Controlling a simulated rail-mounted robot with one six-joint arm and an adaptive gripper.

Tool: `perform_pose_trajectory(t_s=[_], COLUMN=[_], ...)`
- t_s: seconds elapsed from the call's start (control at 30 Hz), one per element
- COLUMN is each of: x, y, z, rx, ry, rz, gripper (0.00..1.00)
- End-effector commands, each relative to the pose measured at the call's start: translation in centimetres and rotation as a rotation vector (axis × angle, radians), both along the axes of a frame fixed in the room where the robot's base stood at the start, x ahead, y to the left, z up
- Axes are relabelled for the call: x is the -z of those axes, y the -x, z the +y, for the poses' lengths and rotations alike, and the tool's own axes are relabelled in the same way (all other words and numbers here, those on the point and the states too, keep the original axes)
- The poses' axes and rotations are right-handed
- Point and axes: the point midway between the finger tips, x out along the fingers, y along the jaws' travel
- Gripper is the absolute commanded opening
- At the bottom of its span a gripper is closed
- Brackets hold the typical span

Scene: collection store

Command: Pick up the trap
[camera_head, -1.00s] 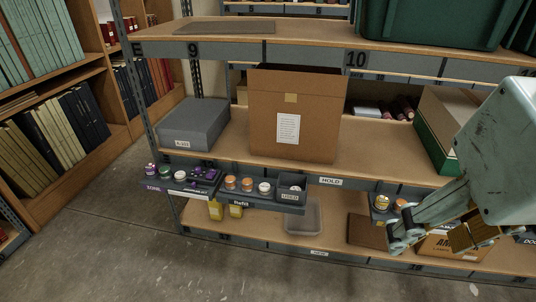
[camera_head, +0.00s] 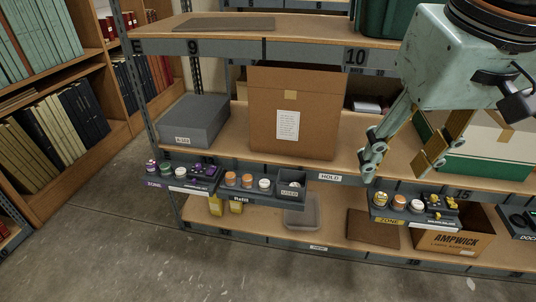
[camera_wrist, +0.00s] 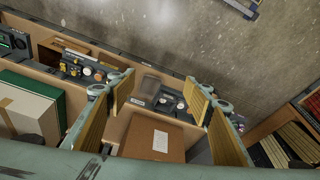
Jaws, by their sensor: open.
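My gripper (camera_head: 398,168) is open and empty, pointing down in front of the middle shelf at the right. Its spread fingers also show in the wrist view (camera_wrist: 160,96), with nothing between them. No single thing is clearly marked as the trap. Small yellow and black pieces (camera_head: 437,205) sit beside jars in the yellow-labelled right tray (camera_head: 388,220), below my gripper. A small bin (camera_head: 291,192) at the end of the Refill tray holds something pale, too small to identify.
A tall cardboard box (camera_head: 290,115) stands left of my gripper, and a grey box (camera_head: 194,121) further left. A green and white box (camera_head: 480,150) stands at the right behind my arm. An AMPWICK carton (camera_head: 455,240) is on the lower shelf. The floor in front is clear.

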Motion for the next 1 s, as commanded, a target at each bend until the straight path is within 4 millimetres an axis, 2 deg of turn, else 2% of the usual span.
perform_pose_trajectory(t_s=[0.53,1.0], x=[-0.8,0.6], y=[-10.4,-19.3], z=[2.2,4.7], rx=[-0.088,-0.165], ry=[0.017,0.030], rz=[0.045,0.081], gripper=[0.47,0.47])
